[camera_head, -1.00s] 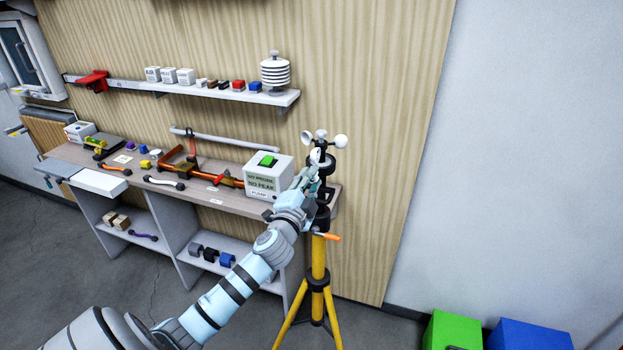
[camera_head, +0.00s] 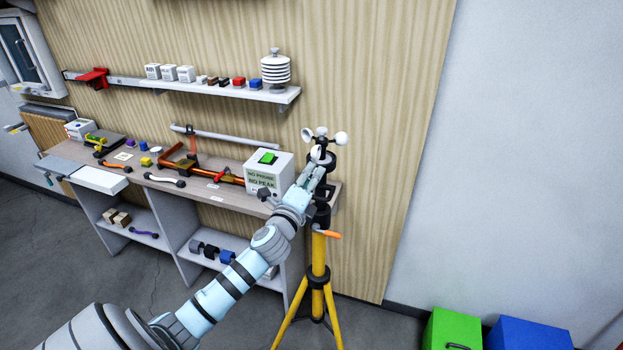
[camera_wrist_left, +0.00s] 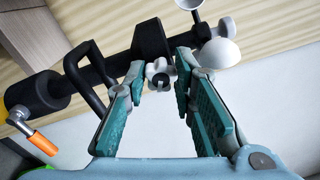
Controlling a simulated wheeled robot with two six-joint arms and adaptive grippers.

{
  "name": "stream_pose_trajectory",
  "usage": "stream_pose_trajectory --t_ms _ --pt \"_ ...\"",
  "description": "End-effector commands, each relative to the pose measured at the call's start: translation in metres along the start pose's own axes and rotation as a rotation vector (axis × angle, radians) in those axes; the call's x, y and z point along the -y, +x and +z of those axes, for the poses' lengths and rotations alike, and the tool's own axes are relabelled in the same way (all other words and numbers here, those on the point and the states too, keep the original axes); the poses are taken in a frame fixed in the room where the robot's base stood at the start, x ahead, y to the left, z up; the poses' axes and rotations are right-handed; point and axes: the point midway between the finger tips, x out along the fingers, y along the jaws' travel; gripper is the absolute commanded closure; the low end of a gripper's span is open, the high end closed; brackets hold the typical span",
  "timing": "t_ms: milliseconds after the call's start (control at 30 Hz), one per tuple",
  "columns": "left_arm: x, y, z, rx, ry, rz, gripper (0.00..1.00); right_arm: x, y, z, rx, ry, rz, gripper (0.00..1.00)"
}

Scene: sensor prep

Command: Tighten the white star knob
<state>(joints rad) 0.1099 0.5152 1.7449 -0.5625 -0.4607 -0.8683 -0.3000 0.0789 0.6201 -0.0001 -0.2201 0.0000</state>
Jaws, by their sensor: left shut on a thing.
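The white star knob (camera_wrist_left: 158,74) shows between the fingertips in the left wrist view, on the side of the black mast head (camera_wrist_left: 152,42). In the head view my gripper and arm mostly hide it. My left gripper (camera_head: 319,176) reaches the upper part of the yellow tripod (camera_head: 318,262). In the left wrist view its teal fingers (camera_wrist_left: 160,71) are on both sides of the knob, and it is shut on it. My right gripper is in neither view.
White anemometer cups (camera_head: 340,139) sit on top of the mast, close to the gripper. An orange-handled crank (camera_head: 327,235) sticks out below. A white box with a green button (camera_head: 266,178) stands on the bench just left.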

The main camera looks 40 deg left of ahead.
Motion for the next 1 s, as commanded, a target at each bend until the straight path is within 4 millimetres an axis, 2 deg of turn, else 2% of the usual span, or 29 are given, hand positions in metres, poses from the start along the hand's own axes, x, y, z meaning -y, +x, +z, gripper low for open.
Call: stream_pose_trajectory --t_ms 633,667,767,1000 --pt "-0.0002 -0.0001 0.0001 -0.002 0.054 0.001 1.00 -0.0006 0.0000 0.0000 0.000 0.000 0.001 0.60" --pt "-0.0002 -0.0001 0.0001 -0.002 0.054 0.001 0.71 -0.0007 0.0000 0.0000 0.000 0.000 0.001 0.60" --pt "-0.0003 -0.0002 0.0002 -0.002 0.053 0.001 0.56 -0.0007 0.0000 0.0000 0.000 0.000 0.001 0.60" --pt "-0.0001 -0.0001 0.0003 -0.002 0.053 0.001 0.56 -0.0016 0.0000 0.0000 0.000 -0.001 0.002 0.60"
